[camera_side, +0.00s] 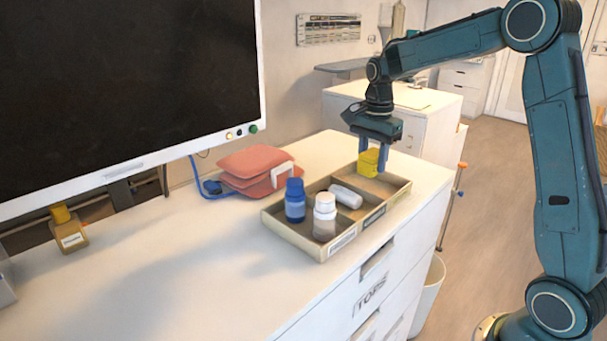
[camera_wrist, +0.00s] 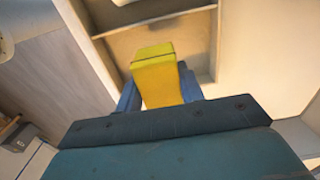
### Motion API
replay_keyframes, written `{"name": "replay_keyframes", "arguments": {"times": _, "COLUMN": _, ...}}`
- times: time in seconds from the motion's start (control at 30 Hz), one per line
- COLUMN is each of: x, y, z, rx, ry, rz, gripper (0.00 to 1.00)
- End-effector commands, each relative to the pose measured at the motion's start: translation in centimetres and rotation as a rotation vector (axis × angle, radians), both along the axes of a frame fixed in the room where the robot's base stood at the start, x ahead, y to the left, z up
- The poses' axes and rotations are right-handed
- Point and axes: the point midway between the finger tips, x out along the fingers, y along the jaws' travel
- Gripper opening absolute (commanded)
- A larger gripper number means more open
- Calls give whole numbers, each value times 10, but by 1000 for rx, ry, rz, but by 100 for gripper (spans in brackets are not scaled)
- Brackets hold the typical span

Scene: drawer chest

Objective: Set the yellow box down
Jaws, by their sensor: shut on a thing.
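The yellow box (camera_side: 369,163) is between the two blue fingers of my gripper (camera_side: 373,154), which is shut on it. In the side view the box is at the far right compartment of the divided tray (camera_side: 290,236), low over or in it. I cannot tell whether its underside touches the tray floor. In the wrist view the yellow box (camera_wrist: 158,80) sits upright between the fingers of my gripper (camera_wrist: 160,92), with bare tray floor beyond it and a divider near the top. The fingers hide parts of its sides.
The tray also holds a blue bottle (camera_side: 295,205), a white-capped bottle (camera_side: 324,218) and a white roll (camera_side: 346,196). Red cushions (camera_side: 245,170) lie behind it. A monitor (camera_side: 130,90) stands left, with a small yellow bottle (camera_side: 69,232) beneath. The chest top's front left is clear.

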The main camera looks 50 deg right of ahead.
Motion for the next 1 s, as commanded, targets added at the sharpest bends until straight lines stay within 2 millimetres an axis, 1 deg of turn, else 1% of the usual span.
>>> {"name": "replay_keyframes", "arguments": {"times": 0.17, "x": 0, "y": 0, "z": -8, "rx": 1, "ry": 2, "rz": 0, "gripper": 15}}
{"name": "replay_keyframes", "arguments": {"times": 0.4, "x": 0, "y": 0, "z": -35, "rx": 1, "ry": 3, "rz": 0, "gripper": 15}}
{"name": "replay_keyframes", "arguments": {"times": 0.5, "x": 0, "y": 0, "z": -41, "rx": 1, "ry": 2, "rz": 0, "gripper": 15}}
{"name": "replay_keyframes", "arguments": {"times": 0.97, "x": 0, "y": 0, "z": -46, "rx": 0, "ry": 1, "rz": 0, "gripper": 15}}
{"name": "replay_keyframes", "arguments": {"times": 1.0, "x": 0, "y": 0, "z": -46, "rx": 0, "ry": 0, "rz": 0, "gripper": 44}}
